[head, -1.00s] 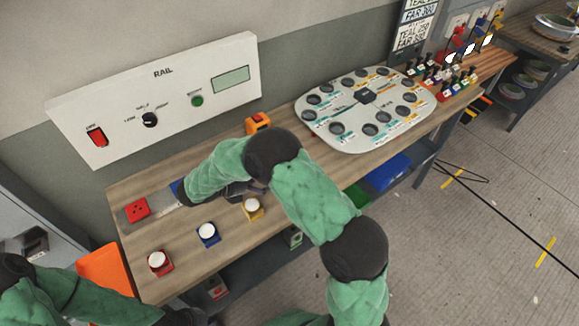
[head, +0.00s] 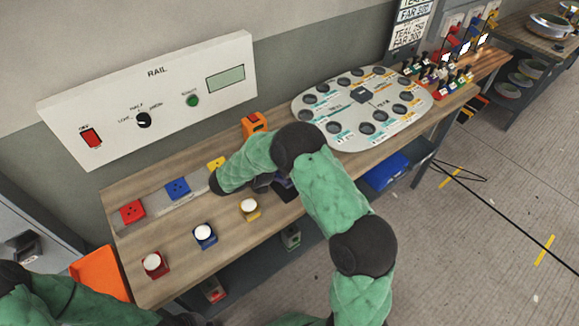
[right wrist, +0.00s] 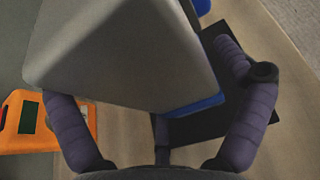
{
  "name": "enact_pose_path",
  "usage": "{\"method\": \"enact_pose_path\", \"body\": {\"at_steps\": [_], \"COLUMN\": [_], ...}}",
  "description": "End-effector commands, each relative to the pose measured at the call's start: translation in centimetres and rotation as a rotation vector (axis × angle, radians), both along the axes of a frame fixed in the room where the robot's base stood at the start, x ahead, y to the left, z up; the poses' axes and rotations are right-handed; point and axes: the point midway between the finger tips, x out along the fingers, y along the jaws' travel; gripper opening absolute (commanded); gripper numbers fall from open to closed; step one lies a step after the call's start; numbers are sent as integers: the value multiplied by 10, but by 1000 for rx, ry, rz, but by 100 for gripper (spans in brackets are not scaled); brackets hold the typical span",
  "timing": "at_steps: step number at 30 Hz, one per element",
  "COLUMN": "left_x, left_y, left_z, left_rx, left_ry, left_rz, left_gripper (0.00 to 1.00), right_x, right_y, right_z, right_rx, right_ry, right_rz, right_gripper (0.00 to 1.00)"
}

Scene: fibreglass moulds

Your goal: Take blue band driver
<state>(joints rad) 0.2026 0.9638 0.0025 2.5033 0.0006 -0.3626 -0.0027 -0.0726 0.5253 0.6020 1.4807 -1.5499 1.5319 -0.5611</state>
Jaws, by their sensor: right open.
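In the right wrist view my right gripper (right wrist: 150,95) is open, with its two dark fingers spread on either side of a large grey tapered body (right wrist: 115,50). Blue (right wrist: 205,103) shows along its lower edge; I cannot tell whether this is the blue band driver. I see no finger closed on it. In the head view my right gripper (head: 265,182) is low over the bench beside a dark tray (head: 287,191), mostly hidden by my forearm. Small tools (head: 440,76) with coloured bases stand at the bench's far right end. My left gripper is not visible.
An orange device (head: 255,123) stands near the wall; it also shows in the wrist view (right wrist: 28,122). A round-holed white board (head: 365,108) lies to the right. White-topped red (head: 153,264), blue (head: 205,236) and yellow (head: 249,208) pieces line the front.

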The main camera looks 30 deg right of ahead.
Motion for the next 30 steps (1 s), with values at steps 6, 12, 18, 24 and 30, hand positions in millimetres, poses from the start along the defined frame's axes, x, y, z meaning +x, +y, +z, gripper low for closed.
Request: {"method": "enact_pose_path", "body": {"at_steps": [6, 12, 18, 24, 30], "left_x": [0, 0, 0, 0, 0], "left_y": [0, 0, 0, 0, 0], "left_z": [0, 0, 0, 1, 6], "left_rx": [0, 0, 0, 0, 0], "left_ry": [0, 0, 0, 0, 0], "left_rz": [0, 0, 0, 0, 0], "left_gripper": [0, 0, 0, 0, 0], "right_x": [0, 0, 0, 0, 1], "right_y": [-1, -1, -1, -1, -1], "right_z": [0, 0, 1, 4, 21], "right_rx": [0, 0, -1, -1, -2], "right_ry": [0, 0, -1, -2, -2], "right_rz": [0, 0, 0, -1, 0], "right_gripper": [100, 46, 35, 34, 34]}}
